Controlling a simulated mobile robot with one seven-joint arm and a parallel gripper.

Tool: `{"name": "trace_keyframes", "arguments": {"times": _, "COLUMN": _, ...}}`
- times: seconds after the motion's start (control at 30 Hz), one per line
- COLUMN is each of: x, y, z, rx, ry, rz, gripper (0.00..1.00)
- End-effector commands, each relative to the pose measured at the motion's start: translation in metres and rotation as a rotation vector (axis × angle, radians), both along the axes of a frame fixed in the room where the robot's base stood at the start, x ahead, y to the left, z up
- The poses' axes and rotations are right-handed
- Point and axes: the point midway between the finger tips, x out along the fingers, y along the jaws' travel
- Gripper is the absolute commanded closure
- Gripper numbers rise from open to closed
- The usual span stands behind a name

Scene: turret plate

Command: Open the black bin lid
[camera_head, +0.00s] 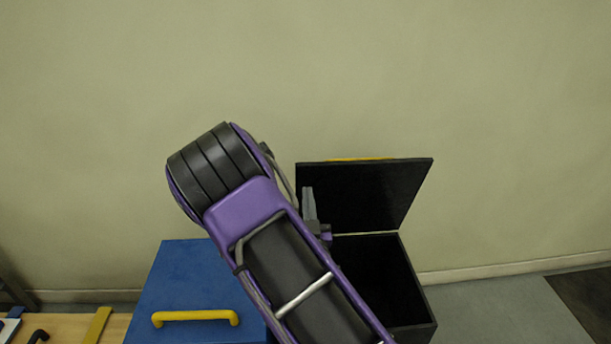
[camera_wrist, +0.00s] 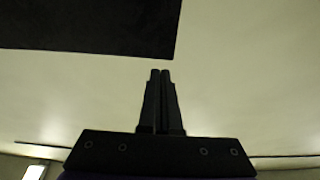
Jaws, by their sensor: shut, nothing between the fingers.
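The black bin (camera_head: 417,334) stands against the wall, right of centre in the head view. Its lid (camera_head: 375,195) is raised and leans back past upright toward the wall, and the dark inside of the bin shows. A strip of yellow shows at the lid's top edge. My gripper (camera_head: 309,200) is at the left side of the raised lid, partly hidden behind my purple arm. In the wrist view my gripper (camera_wrist: 160,75) is shut and empty. A dark flat panel, apparently the lid (camera_wrist: 90,25), fills the upper left there, apart from the fingertips.
A blue bin with a closed lid (camera_head: 185,275) and a yellow handle (camera_head: 195,317) stands left of the black bin. A wooden surface (camera_head: 65,325) with small items is at the lower left. Grey floor (camera_head: 490,312) is clear at the right. The wall (camera_head: 480,100) is close behind.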

Motion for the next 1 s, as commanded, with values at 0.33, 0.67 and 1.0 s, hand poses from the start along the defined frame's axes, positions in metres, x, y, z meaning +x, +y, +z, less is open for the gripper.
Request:
{"name": "trace_keyframes", "arguments": {"times": 0.33, "x": 0.053, "y": 0.000, "z": 0.016, "rx": 0.000, "ry": -0.001, "rz": 0.000, "gripper": 1.00}}
{"name": "trace_keyframes", "arguments": {"times": 0.67, "x": 0.061, "y": 0.000, "z": 0.018, "rx": 0.000, "ry": 0.001, "rz": -0.001, "gripper": 1.00}}
{"name": "trace_keyframes", "arguments": {"times": 1.0, "x": 0.081, "y": -0.002, "z": 0.029, "rx": 0.006, "ry": 0.050, "rz": -0.004, "gripper": 1.00}}
